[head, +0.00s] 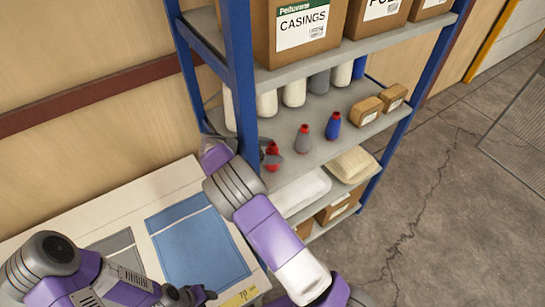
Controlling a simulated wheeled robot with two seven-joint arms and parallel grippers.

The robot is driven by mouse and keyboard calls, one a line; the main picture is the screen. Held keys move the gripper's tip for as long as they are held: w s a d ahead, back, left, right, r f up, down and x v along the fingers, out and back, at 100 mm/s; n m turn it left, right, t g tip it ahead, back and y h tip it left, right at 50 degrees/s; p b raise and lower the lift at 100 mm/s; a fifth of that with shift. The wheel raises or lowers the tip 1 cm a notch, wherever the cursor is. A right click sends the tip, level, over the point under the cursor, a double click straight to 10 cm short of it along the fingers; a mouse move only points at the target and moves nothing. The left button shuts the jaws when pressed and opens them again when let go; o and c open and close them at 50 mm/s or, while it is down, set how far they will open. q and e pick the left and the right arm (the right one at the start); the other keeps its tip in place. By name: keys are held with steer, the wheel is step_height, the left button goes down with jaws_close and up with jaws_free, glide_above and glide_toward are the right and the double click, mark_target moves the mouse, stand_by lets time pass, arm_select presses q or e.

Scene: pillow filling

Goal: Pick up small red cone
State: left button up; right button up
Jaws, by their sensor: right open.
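The small red cone (273,149) stands on the shelf unit's middle shelf, near its left end beside the blue post. My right gripper (272,159) is at the cone with its dark fingers open around its lower part. The fingers partly hide the cone, and contact cannot be made out. My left gripper (200,295) is low over the table's front edge; it is small and its jaws cannot be made out.
White and grey spools (294,92) line the back. The blue post (241,75) is close to my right wrist. A table (165,187) with a blue mat (198,248) stands at left.

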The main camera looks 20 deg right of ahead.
steer(key=shift+d+f, duration=0.25)
steer(key=shift+d, duration=0.1)
steer(key=c, duration=1.1)
steer(key=shift+r, duration=0.1)
